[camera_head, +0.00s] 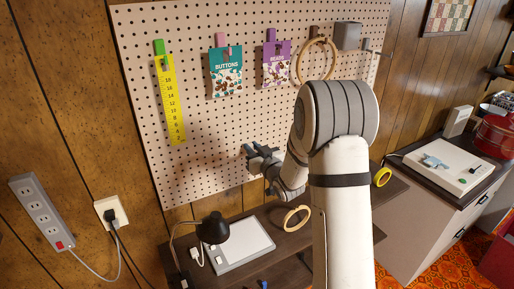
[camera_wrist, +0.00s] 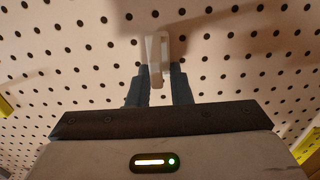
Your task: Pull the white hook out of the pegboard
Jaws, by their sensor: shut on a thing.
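The white hook (camera_wrist: 157,50) is at the pegboard (camera_wrist: 80,40) in the wrist view, between the two dark fingers of my gripper (camera_wrist: 159,82). The fingers are shut on it. Its upper end is against or very close to the board; I cannot tell whether its pegs are still in the holes. In the head view my gripper (camera_head: 258,152) is at the lower middle of the pegboard (camera_head: 195,110), and the hook is too small or hidden to make out there.
A yellow ruler (camera_head: 171,100), a buttons packet (camera_head: 226,75), a beads packet (camera_head: 276,65) and a wooden hoop (camera_head: 300,62) hang higher on the board. Below are a black lamp (camera_head: 213,229), a white pad (camera_head: 240,246) and another hoop (camera_head: 297,218) on a dark table.

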